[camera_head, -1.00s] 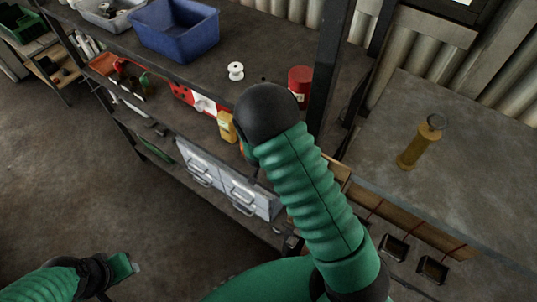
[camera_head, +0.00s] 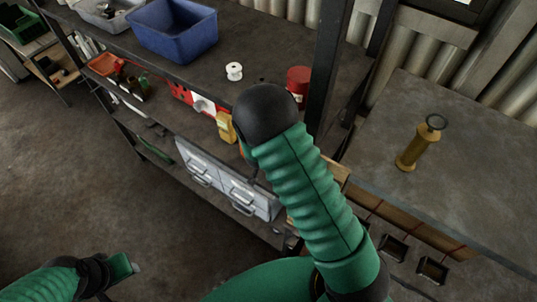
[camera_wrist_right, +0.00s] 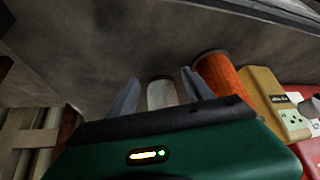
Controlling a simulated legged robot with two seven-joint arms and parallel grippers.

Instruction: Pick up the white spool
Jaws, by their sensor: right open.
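A small white spool (camera_head: 234,71) stands upright on the upper shelf (camera_head: 265,58), left of a red can. In the right wrist view my right gripper (camera_wrist_right: 158,84) is open. A pale whitish cylinder (camera_wrist_right: 161,93) shows between its two fingers, with its lower part hidden by the gripper body. I cannot tell whether this cylinder is a spool or whether the fingers touch it. An orange spool-like cylinder (camera_wrist_right: 217,73) stands just right of the right finger. In the head view my right arm hides its gripper. My left gripper (camera_head: 128,266) is low at the left, its jaws unclear.
A yellow box (camera_wrist_right: 275,100) with a socket stands right of the orange cylinder. On the upper shelf are a blue bin (camera_head: 172,32) and the red can (camera_head: 299,78). Metal drawers (camera_head: 228,188) sit below. A brass cylinder (camera_head: 420,142) stands on the right bench (camera_head: 470,165).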

